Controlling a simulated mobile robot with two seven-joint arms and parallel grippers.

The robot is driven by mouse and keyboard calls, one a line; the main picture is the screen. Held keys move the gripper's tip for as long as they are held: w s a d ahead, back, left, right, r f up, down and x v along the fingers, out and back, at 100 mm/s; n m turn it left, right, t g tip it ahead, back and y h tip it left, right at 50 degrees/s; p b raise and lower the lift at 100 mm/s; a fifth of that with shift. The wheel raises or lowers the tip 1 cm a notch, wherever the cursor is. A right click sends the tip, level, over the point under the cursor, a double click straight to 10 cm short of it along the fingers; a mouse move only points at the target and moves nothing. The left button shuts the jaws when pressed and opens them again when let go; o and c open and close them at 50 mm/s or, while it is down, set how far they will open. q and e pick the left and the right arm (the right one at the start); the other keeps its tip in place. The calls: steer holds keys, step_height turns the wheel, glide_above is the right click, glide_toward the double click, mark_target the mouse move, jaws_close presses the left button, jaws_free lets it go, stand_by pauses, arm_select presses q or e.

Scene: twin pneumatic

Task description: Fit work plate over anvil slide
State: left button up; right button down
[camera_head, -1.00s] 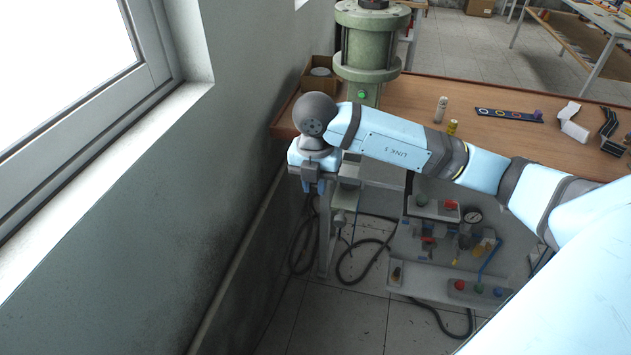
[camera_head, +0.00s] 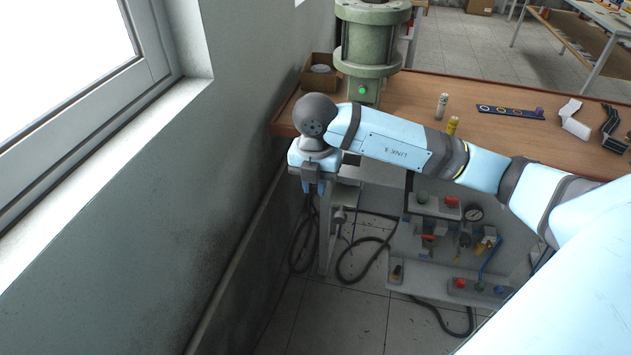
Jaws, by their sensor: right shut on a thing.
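My right arm comes in from the right and crosses in front of the bench's front edge. My right gripper (camera_head: 315,186) hangs below its dark round wrist, fingers pointing down, at the bench's left front corner. It is small and dark here. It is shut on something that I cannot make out. I cannot pick out the work plate or the anvil slide for certain. A green press cylinder (camera_head: 372,45) stands on the bench behind my arm, and my arm hides part of the area under it. My left gripper is not in view.
The wooden bench (camera_head: 412,100) bears two small bottles, a dark strip with coloured rings (camera_head: 510,112) and white and black brackets at right. A cardboard box (camera_head: 318,72) stands beside the press. Below are a valve panel and hoses. A grey wall closes off the left.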

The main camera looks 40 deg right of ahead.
steer(key=shift+f+b, duration=1.1)
steer(key=shift+f, duration=0.45)
stand_by(1.7)
steer(key=c, duration=1)
jaws_free()
steer(key=shift+o, duration=0.2)
